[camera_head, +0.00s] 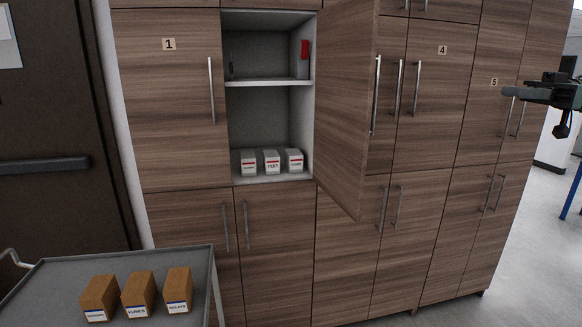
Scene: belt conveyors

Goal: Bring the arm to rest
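My gripper (512,92) shows at the right edge of the view, with part of my dark arm behind it. It points left and hangs in the air in front of the cabinets on the right. It is small and dark here, so I cannot tell whether its fingers are apart or together. I see nothing held in it. The rest of the arm is cut off by the right edge of the picture.
A wooden cabinet door (346,100) stands open. Inside are three white boxes (272,162) on the lower shelf and a red-and-grey item (303,60) above. A grey cart (52,283) with three brown boxes (138,293) stands at the lower left. Floor (500,290) shows clear at the right.

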